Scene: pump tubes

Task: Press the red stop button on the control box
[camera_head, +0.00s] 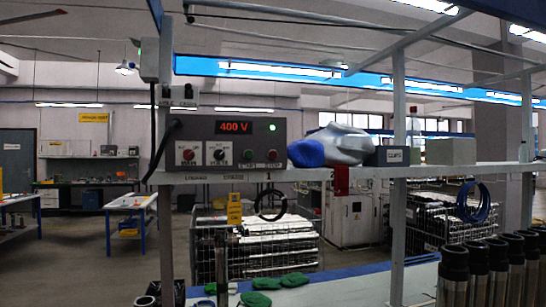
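The grey control box (232,126) stands on the shelf at the upper left of the middle, its front facing me. A red display (234,127) on it reads 400 V. Below the display are two knobs on white plates, the left knob (188,154) with a red cap and the right knob (219,154) dark. To their right are a green button (248,155) and, at the far right, the red stop button (272,155). Small labels sit under both buttons, too small to read surely. Nothing covers the red button. My gripper is not in view.
On the shelf (350,173), right of the box, are a blue and silver bundle (335,146) and a dark box (392,156). Posts (398,200) hold the shelf. Dark tubes (480,265) stand at lower right; green gloves (256,299) lie on the bench below.

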